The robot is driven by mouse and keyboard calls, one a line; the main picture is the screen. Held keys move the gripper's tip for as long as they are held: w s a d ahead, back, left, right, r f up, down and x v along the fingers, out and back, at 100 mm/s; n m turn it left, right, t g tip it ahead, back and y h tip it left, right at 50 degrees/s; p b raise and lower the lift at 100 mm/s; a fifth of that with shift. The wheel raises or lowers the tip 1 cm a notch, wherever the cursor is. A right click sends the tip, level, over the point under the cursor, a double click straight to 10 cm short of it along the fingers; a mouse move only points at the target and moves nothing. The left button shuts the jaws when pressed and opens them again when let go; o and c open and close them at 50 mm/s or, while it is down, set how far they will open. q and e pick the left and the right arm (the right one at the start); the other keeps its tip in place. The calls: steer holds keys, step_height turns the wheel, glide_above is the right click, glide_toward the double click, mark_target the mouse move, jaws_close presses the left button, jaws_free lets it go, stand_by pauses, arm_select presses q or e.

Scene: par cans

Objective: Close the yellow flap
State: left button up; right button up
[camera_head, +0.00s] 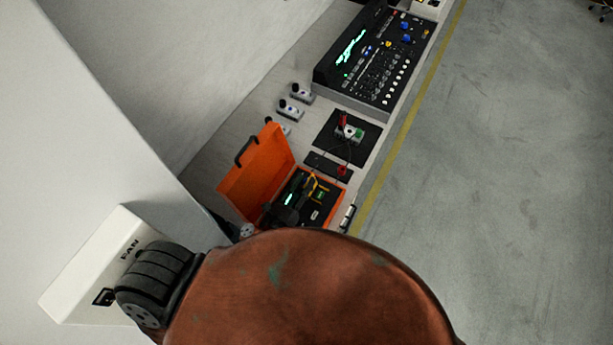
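No yellow flap can be made out. An open orange case (256,170) sits on the pale bench, its lid raised at the left and a black handle on the lid. My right gripper is not in view.
A large copper-brown rounded shell fills the bottom and blocks the view. A white box marked FAN (120,247) is at the lower left. A black control console (378,58) and small switch boxes (290,107) are farther along. Open concrete floor (500,170) lies right.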

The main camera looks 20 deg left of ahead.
arm_select(q)
steer(key=shift+w+d, duration=0.1)
steer(key=shift+w, duration=0.9)
jaws_close()
